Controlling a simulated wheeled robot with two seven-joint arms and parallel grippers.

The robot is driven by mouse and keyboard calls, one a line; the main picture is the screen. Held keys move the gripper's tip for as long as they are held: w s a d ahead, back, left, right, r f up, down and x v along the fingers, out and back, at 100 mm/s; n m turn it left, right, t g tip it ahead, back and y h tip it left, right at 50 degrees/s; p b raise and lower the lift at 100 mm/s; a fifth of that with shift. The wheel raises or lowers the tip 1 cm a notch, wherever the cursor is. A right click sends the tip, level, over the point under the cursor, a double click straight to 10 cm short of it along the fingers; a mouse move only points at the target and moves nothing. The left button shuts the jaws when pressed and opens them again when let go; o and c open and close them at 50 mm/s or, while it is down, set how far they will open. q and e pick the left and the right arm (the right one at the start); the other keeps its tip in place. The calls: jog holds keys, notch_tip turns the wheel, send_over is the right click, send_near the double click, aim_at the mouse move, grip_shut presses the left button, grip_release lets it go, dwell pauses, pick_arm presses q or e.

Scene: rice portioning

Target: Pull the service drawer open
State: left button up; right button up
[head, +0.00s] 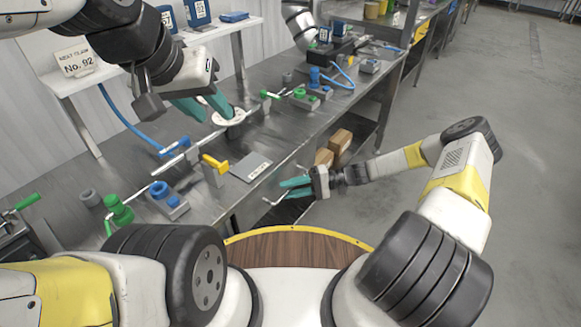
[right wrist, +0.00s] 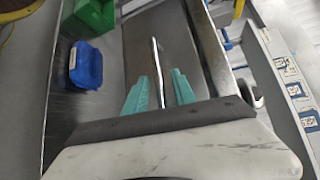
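The service drawer shows a thin metal bar handle (head: 272,202) at the workbench's front edge, beside my right gripper's fingertips. In the right wrist view the handle (right wrist: 156,65) runs lengthwise between the two teal fingers, with a gap visible on each side. My right gripper (head: 283,190) is open; its fingers also show in the right wrist view (right wrist: 160,85). Whether the drawer stands slightly out I cannot tell.
The steel workbench (head: 190,215) carries blue and green fixtures, a yellow-handled clamp (head: 214,163) and a grey plate (head: 251,167) near its front edge. Cardboard boxes (head: 340,142) sit on the lower shelf. The floor (head: 500,110) to the right is clear.

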grip_shut()
dwell(1.3)
